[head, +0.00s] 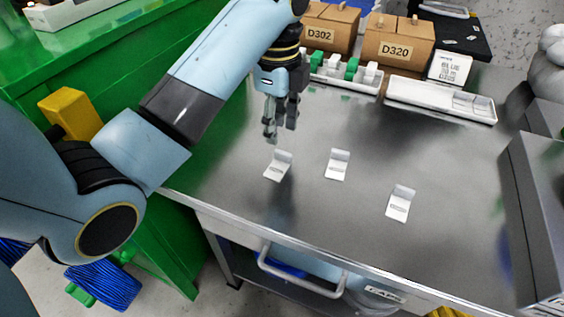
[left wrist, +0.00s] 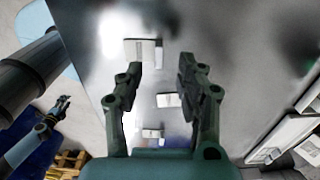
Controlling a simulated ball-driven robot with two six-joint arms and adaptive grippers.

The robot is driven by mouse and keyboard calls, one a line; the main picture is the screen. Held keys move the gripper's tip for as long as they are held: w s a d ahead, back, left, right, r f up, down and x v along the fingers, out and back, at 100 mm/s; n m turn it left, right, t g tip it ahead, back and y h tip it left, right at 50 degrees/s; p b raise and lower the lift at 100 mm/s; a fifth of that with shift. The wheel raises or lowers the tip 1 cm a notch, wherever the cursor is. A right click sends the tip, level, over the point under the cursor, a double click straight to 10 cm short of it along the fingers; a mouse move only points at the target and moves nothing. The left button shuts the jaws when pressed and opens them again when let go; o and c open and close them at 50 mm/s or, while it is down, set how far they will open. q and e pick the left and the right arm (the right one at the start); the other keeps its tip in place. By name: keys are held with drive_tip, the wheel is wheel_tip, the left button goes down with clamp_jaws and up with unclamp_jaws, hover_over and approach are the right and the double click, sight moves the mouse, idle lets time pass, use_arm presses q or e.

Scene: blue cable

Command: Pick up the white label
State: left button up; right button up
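Three small white labels lie apart on the grey metal table (head: 330,215). In the head view they are the left label (head: 278,166), the middle label (head: 337,164) and the right label (head: 400,203), each with one end bent up. My left gripper (head: 280,132) hangs just above and behind the left label, pointing down. In the left wrist view its fingers (left wrist: 160,75) are spread with nothing between them. That view shows a close label (left wrist: 143,51) beyond the fingertips and two farther labels (left wrist: 168,100), (left wrist: 152,133). My right gripper (left wrist: 62,106) appears small there, off the table; its fingers are unclear.
Cardboard boxes marked D302 (head: 328,28) and D320 (head: 397,45) stand at the back. Before them are a rack with green and white pieces (head: 345,72) and a white tray (head: 440,99). A grey case (head: 540,215) stands at the right.

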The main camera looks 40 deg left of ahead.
sight(281, 152)
use_arm(q)
drive_tip(key=shift+f+b, duration=0.3)
drive_tip(key=shift+f, duration=0.35)
drive_tip(key=f+b, duration=0.2)
drive_tip(key=f, duration=0.1)
drive_tip(key=f+b, duration=0.1)
drive_tip(key=shift+d+f, duration=0.3)
drive_tip(key=shift+r, duration=0.1)
drive_tip(key=shift+c, duration=0.3)
drive_tip(key=c, duration=0.7)
clamp_jaws()
